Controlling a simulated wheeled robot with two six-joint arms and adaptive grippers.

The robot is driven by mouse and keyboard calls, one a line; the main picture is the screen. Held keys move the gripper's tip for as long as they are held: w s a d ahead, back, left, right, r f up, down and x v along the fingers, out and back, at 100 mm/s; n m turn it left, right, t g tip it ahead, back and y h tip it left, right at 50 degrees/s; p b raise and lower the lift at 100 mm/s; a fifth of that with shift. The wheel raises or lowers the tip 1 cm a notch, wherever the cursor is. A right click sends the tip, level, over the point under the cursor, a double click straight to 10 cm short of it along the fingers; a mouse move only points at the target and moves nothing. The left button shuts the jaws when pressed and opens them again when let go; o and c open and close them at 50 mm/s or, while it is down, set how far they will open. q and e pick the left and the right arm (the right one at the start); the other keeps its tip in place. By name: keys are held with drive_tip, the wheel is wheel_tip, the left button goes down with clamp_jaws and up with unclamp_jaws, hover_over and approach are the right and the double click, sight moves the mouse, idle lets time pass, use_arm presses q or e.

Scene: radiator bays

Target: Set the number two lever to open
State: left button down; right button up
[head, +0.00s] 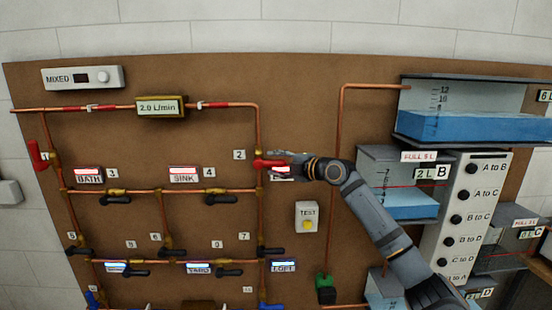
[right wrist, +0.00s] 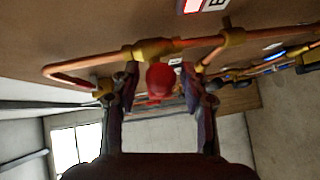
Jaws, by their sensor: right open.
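The number two lever (head: 265,163) is red and lies sideways, pointing right from its valve on the vertical copper pipe, beside the "2" label (head: 239,155). My right gripper (head: 283,160) is at the lever's right end in the head view. In the right wrist view the red lever (right wrist: 160,82) sits between the two fingers of the open right gripper (right wrist: 160,100). Whether a finger touches it I cannot tell. My left gripper is not in view.
Another red lever (head: 38,156), labelled 1, hangs at the far left. Several black levers (head: 115,199) sit on the lower pipes. A TEST box (head: 307,217) and water tanks (head: 440,125) are to the right. A flow meter (head: 160,106) reads 2.0 L/min.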

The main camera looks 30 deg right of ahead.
clamp_jaws()
idle(0.3)
